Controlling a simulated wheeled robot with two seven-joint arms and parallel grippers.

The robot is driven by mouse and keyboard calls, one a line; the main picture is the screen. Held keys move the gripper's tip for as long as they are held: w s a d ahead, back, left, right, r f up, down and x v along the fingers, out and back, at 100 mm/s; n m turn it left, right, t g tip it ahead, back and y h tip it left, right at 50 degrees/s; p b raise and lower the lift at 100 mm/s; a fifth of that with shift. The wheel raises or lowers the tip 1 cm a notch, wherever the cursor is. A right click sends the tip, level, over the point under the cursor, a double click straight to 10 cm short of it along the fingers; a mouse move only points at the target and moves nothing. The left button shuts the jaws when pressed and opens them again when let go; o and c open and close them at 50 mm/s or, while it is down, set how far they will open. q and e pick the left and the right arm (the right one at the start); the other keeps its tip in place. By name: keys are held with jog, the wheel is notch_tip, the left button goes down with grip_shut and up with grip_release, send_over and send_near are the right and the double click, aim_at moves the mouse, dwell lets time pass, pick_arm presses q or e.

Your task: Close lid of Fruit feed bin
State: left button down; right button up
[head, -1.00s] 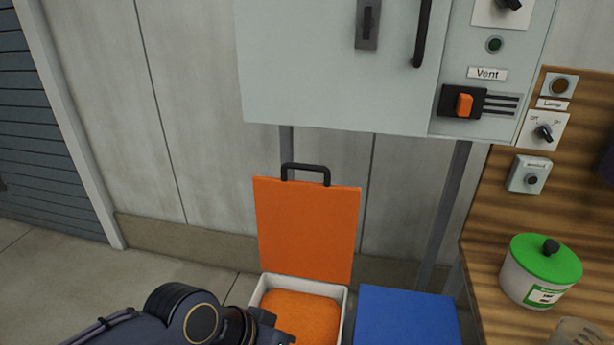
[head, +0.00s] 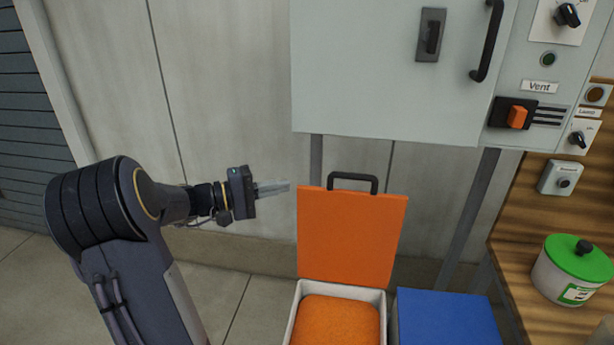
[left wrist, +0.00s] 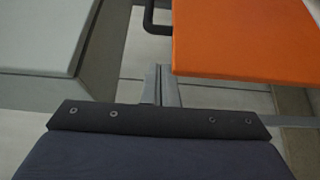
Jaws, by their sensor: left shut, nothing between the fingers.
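The Fruit feed bin (head: 384,312) is a white box with orange contents, low at the bottom middle of the head view. Its orange lid (head: 350,238) stands open and upright at the back, with a black handle (head: 353,177) on its top edge. My left gripper (head: 288,187) is shut and empty, just left of the lid's upper left corner and seemingly apart from it. In the left wrist view my shut fingers (left wrist: 160,84) point towards the lid (left wrist: 245,38), which fills the upper right; part of the handle (left wrist: 150,18) shows. My right gripper is not in view.
A blue-lidded bin (head: 447,318) stands right of the orange one. A grey cabinet (head: 390,75) hangs above on legs (head: 465,215). A wooden bench (head: 525,225) at right carries a green-lidded tub (head: 570,275). The floor at left is clear.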

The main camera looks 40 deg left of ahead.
aim_at(315, 187)
pick_arm(q)
jog(key=p+x, duration=0.2)
jog(key=x, duration=0.7)
jog(key=shift+r+p, duration=0.1)
jog(key=shift+p, duration=0.25)
jog(key=shift+w+d, duration=0.25)
jog(key=shift+w, duration=0.2)
